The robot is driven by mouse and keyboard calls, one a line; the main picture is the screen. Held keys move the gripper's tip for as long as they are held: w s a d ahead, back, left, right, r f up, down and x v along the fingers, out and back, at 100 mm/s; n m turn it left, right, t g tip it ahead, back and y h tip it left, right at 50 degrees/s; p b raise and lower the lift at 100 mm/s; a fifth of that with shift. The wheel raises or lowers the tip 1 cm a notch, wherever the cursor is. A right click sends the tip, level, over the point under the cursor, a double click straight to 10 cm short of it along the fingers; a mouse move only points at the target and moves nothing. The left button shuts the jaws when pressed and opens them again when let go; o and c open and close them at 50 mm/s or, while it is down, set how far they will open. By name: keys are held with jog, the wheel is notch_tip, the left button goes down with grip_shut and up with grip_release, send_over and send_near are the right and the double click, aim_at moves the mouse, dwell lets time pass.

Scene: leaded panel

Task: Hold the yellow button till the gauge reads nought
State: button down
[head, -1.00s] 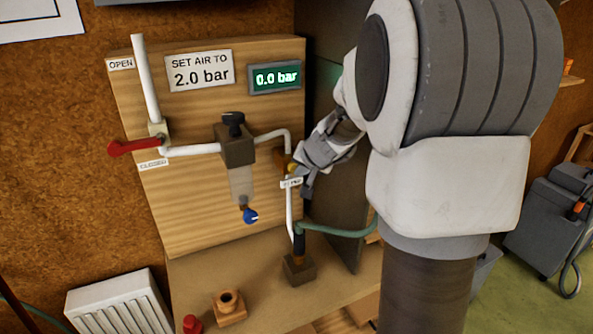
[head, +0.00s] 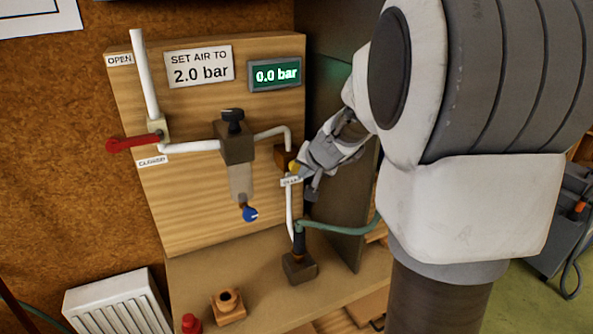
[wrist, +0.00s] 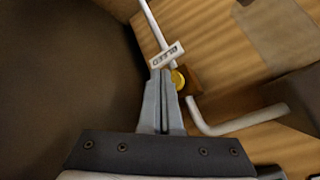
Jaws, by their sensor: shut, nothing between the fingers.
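The yellow button (head: 293,167) sits on a brown block (head: 284,158) at the right of the panel, above a small tag. In the wrist view the yellow button (wrist: 178,80) shows just right of my fingertips, beside the tag reading BLEED (wrist: 166,56). My gripper (head: 302,170) is shut and empty, its tips close at the button's right in the head view; it also shows in the wrist view (wrist: 164,75). Whether they touch the button I cannot tell. The gauge (head: 276,75) is lit and reads 0.0 bar.
A red lever (head: 134,142) points left near the CLOSED label. A regulator with a black knob (head: 233,120) and blue-tipped bowl stands mid-panel. A green hose (head: 340,231) runs below my gripper. A dark side board (head: 345,215) stands behind my gripper.

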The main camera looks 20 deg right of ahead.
jog(key=shift+s+d+b, duration=0.1)
jog(key=shift+s+b, duration=0.95)
jog(key=shift+s, duration=1.45)
